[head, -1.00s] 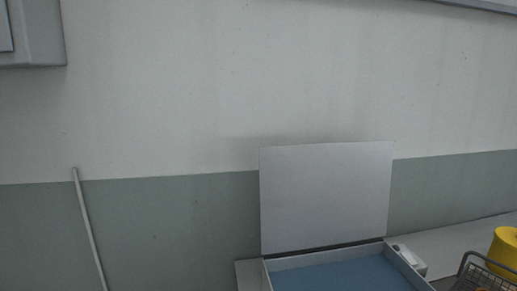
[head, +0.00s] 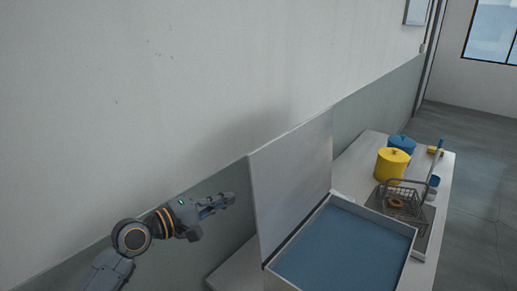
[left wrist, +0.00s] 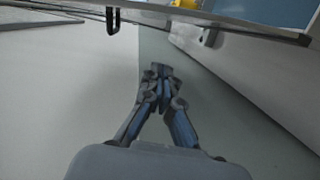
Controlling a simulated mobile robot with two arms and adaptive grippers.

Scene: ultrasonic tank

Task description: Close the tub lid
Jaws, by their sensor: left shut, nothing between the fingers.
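The tub (head: 276,281) sits on the bench, with a flat blue surface inside it. Its grey lid (head: 290,182) stands open, nearly upright along the tub's wall-side edge. My left gripper (head: 232,198) is at the left of the lid, on its outer side, apart from it in the head view. In the left wrist view my left gripper (left wrist: 160,72) has its fingers together with nothing between them. My right gripper is in neither view.
A yellow pot (head: 391,164), a blue pot (head: 402,143) and a wire basket (head: 402,203) stand on the bench (head: 225,276) beyond the tub. The wall (head: 150,110) runs close behind the lid and my left arm. Open floor (head: 480,190) lies to the right.

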